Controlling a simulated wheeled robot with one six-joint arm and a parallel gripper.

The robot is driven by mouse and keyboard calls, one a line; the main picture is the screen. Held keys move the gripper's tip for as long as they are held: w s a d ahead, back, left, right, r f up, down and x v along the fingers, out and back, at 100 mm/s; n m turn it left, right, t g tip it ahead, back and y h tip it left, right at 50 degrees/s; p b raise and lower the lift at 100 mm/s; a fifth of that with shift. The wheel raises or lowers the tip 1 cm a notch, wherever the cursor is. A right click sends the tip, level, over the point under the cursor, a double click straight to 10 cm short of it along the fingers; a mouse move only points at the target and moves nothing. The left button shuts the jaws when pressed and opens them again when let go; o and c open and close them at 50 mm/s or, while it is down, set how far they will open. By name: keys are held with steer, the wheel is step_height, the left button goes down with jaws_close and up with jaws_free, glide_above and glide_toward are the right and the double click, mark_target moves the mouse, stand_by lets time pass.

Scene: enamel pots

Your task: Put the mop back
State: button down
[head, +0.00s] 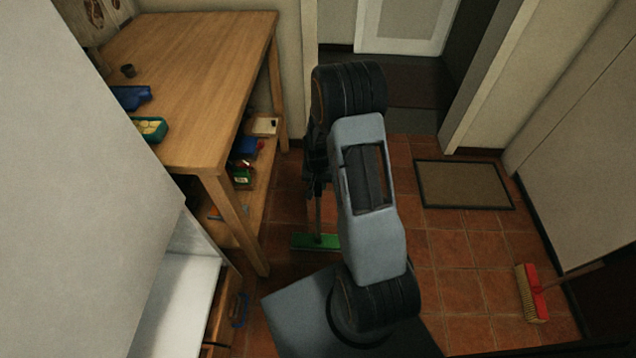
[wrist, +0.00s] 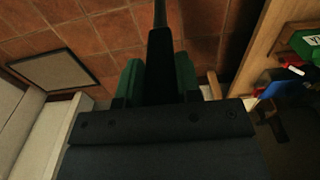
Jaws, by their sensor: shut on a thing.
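The mop has a flat green head (head: 316,241) low over or on the tiled floor beside the workbench; I cannot tell whether it touches the tiles. Its thin handle rises from the head to my gripper (head: 316,178), which is partly hidden behind my arm in the head view. In the wrist view my gripper (wrist: 158,80) is shut on the dark mop handle (wrist: 160,42), which runs away between the two fingers. The upper end of the handle is hidden.
A wooden workbench (head: 190,75) with a lower shelf stands at left, holding a blue tray (head: 131,97) and a green box (head: 150,129). A doormat (head: 463,184) lies near the doorway. Tiles between are clear.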

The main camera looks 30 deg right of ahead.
steer(key=shift+f, duration=0.2)
steer(key=c, duration=0.8)
jaws_free()
step_height(320, 180, up, 12)
steer(key=p, duration=0.3)
steer(key=shift+s+a+p, duration=0.1)
steer(key=shift+s+p, duration=0.05)
steer(key=shift+p, duration=0.15)
steer(key=s+a+r+n+t, duration=0.1)
steer(key=s+a+r+n, duration=0.2)
steer(key=s+r, duration=0.4)
steer(key=s+a+r+n+t, duration=0.1)
steer(key=s+a+r+n, duration=0.1)
steer(key=s+a+r, duration=0.3)
steer(key=s+r, duration=0.3)
steer(key=r, duration=0.2)
steer(key=shift+a+r+n+t, duration=0.3)
steer(key=shift+r+n, duration=0.1)
